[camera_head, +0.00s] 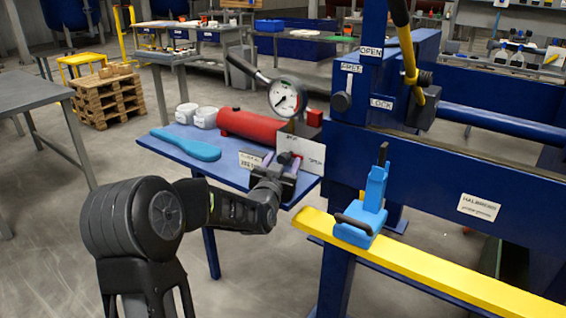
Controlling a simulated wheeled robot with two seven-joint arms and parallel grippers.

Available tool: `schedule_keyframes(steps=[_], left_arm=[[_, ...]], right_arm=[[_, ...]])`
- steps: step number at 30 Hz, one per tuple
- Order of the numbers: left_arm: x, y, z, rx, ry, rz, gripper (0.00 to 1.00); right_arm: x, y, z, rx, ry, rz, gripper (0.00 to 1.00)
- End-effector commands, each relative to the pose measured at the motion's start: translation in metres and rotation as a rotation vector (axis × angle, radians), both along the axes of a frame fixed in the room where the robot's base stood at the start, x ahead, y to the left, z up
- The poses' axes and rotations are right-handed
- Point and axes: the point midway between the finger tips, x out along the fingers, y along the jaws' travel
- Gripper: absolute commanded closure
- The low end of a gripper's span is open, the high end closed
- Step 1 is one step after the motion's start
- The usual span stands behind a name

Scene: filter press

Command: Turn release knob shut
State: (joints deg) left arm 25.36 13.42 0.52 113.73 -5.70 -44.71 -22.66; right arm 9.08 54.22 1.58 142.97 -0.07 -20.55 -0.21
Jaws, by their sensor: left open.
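My left gripper (282,172) reaches in from the lower left to the front right of the small blue table. A white plate (312,161) marked OPEN stands just right of the knob. Another label (250,160) lies to its left, too small to read surely. The red pump cylinder (252,124) and round gauge (286,97) are behind. My right gripper is not in view.
The blue table (225,172) also holds a blue sole-shaped piece (186,144) and two white containers (204,117). The blue press frame (435,165) is close on the right, with a yellow rail (430,268) and a blue clamp (363,215). Floor at left front is clear.

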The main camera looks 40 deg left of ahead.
Motion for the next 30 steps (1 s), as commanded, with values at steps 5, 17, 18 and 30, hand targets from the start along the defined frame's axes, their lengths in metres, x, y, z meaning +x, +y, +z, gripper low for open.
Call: schedule_keyframes(steps=[5, 17, 18, 30], left_arm=[[-0.0002, -0.0003, 0.0, 0.0, 0.0, 0.0, 0.49], [-0.0002, -0.0008, -0.0002, 0.0, 0.0, -0.001, 0.82], [-0.0002, -0.0009, -0.0003, 0.0, 0.0, -0.001, 0.85], [0.0, -0.0016, -0.0006, -0.005, 0.001, -0.003, 1.0]], right_arm=[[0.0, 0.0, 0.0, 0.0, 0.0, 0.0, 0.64], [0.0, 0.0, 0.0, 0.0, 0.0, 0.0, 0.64], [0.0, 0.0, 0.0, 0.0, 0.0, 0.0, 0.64], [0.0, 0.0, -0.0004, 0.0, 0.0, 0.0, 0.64]])
